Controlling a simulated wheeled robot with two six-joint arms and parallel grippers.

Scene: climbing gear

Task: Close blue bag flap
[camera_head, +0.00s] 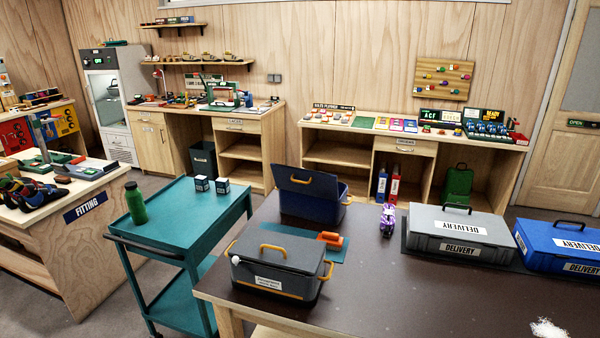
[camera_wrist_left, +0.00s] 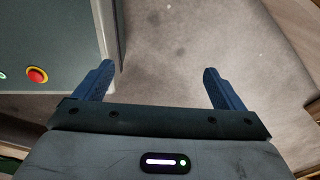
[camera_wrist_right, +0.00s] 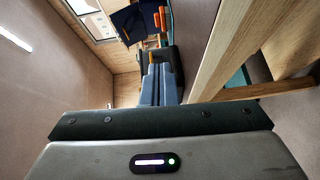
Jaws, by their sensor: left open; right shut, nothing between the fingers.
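The blue bag (camera_head: 305,209) stands at the far left part of the dark table. Its flap (camera_head: 308,182) is raised and leans back, with an orange handle on it and another at the bag's right side. In the right wrist view a dark blue shape with orange handles, apparently the blue bag (camera_wrist_right: 134,22), shows beyond the fingers. My left gripper (camera_wrist_left: 157,75) is open and empty above the floor. My right gripper (camera_wrist_right: 160,72) is shut with nothing between its fingers, apart from the bag. Neither gripper shows in the head view.
A closed grey bag (camera_head: 276,262) with orange handles stands in front of the blue bag. An orange object (camera_head: 330,238) and a purple patterned item (camera_head: 388,219) lie nearby. Grey (camera_head: 458,229) and blue (camera_head: 562,243) delivery boxes stand right. The table's front middle (camera_head: 430,300) is clear.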

